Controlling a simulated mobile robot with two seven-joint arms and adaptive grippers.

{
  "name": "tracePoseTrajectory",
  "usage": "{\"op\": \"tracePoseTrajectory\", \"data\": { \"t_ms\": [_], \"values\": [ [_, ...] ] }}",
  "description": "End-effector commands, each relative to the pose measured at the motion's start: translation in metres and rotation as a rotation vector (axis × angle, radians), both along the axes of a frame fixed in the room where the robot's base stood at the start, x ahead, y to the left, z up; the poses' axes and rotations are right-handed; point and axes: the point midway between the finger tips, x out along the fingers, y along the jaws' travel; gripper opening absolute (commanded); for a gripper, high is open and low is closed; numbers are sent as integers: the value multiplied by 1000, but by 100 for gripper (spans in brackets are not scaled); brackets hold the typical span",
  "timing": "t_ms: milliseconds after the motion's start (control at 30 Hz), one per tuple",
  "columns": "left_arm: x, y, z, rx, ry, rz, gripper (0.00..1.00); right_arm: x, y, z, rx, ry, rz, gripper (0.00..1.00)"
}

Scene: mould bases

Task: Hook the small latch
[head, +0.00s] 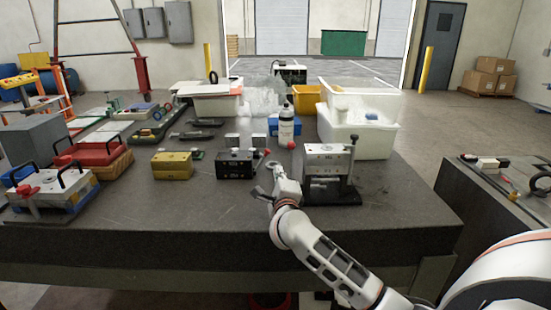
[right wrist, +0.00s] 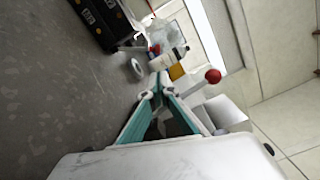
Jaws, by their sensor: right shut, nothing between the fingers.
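I cannot make out the small latch clearly. My right gripper (head: 268,180) is just left of the silver block, low over the table. Its teal-padded fingers (right wrist: 154,92) are shut and empty, apart from the knob. My left gripper is not in view.
A black block (head: 235,164) and a yellow block (head: 172,166) stand left of my right gripper. A white bottle (head: 286,125) and white bins (head: 357,132) are behind. The table front left of the gripper is clear. A second table (head: 500,195) is at the right.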

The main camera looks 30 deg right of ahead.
Motion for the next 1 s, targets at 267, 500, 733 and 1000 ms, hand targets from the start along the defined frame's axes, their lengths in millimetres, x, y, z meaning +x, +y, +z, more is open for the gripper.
{"op": "tracePoseTrajectory", "data": {
  "t_ms": [267, 500, 733, 1000],
  "values": [
    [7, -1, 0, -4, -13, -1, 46, 19, -10, 1, -2, -1, -2, 0],
    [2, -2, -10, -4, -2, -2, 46, 57, -29, 0, -2, 0, -1, 0],
    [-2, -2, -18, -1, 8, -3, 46, 83, -41, 2, -1, 0, 0, 0],
    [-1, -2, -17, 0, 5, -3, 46, 90, -44, 3, -1, -1, 1, 0]
  ]
}}
